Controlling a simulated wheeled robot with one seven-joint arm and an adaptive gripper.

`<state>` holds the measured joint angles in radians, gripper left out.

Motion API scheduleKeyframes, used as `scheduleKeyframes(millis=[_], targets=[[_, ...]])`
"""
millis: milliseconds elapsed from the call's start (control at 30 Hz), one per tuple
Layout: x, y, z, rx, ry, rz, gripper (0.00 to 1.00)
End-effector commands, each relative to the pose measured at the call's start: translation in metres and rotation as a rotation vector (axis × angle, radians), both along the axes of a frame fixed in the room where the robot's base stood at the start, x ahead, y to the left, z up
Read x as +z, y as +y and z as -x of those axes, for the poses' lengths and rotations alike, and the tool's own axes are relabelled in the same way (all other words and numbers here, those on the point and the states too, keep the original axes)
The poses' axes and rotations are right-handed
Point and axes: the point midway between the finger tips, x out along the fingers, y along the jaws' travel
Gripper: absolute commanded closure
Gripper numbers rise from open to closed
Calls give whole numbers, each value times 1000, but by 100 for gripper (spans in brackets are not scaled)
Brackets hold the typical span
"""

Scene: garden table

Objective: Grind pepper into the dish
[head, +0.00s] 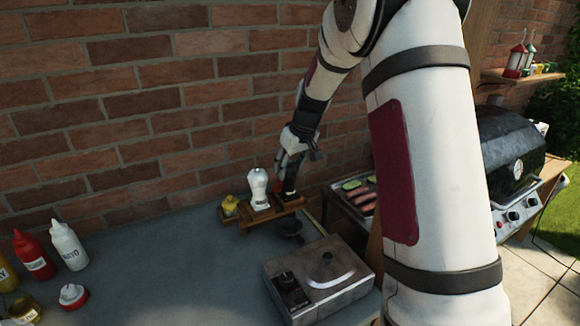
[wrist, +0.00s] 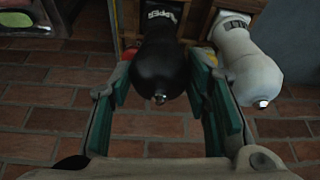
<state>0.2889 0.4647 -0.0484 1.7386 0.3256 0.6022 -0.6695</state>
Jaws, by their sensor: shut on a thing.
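A black pepper mill (wrist: 158,58) with a PEPPER label stands between the green-padded fingers of my gripper (wrist: 161,82) in the wrist view. The fingers are shut on its body. In the head view the mill (head: 290,188) stands upright at the wooden rack (head: 250,225), under my gripper (head: 288,170). I cannot tell whether its base still touches the rack. A small dark dish-like thing (head: 290,228) lies in front of the rack; its inside is unclear.
A white mill (head: 258,190) stands close left of the pepper mill, with a small yellow container (head: 230,206) beyond. A metal stove-like box (head: 320,278) sits in front. A tray with sausages (head: 364,200) is right. Sauce bottles (head: 68,245) stand far left; the table's middle is clear.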

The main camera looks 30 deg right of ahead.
Motion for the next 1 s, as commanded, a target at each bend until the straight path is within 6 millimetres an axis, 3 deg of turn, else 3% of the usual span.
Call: scheduleKeyframes(millis=[400,1000], targets=[[0,2,0,-221,0,0,84],[0,1,0,-241,1,0,84]])
